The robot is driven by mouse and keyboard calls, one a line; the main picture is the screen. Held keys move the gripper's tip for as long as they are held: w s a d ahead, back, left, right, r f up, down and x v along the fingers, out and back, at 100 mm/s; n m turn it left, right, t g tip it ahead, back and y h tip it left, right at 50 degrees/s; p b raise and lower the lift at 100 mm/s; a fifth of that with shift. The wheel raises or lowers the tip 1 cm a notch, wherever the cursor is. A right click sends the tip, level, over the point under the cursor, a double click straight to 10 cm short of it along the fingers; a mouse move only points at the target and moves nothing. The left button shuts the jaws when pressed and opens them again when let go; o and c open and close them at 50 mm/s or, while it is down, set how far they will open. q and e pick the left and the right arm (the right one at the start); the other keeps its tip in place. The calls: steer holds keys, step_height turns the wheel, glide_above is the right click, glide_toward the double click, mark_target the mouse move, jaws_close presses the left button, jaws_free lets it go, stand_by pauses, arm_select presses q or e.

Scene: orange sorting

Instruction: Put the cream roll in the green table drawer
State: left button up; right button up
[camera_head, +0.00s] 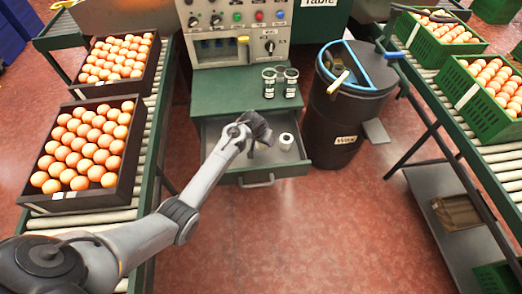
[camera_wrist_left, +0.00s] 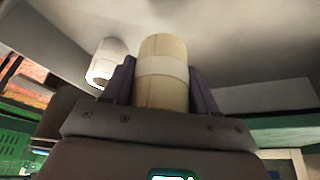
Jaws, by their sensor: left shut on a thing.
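The green table (camera_head: 235,92) has its drawer (camera_head: 263,181) pulled open, showing a grey interior. My left gripper (camera_head: 257,130) is over the open drawer. In the left wrist view it is shut on the cream roll (camera_wrist_left: 162,72), which has a paler band around its middle and sits between the two dark fingers. In the head view I cannot make out the held roll; the gripper hides it. A second, white roll (camera_head: 286,142) stands in the drawer to the right of the gripper. It also shows in the left wrist view (camera_wrist_left: 106,62). My right gripper is not in view.
A black waste bin (camera_head: 345,112) with a blue rim is close on the right. Conveyors on both sides carry black crates (camera_head: 56,197) and green crates (camera_head: 486,113) of oranges. The floor in front is clear.

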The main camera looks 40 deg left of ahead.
mark_target(262, 152)
arm_select(q)
step_height(262, 152, down, 6)
steer(key=b, duration=0.2)
steer(key=shift+a+b, duration=0.1)
steer(key=shift+b, duration=0.3)
steer(key=shift+r, duration=0.15)
steer(key=o, duration=1.1)
steer(key=shift+f, duration=0.2)
steer(key=shift+c, duration=0.2)
steer(key=shift+r, duration=0.15)
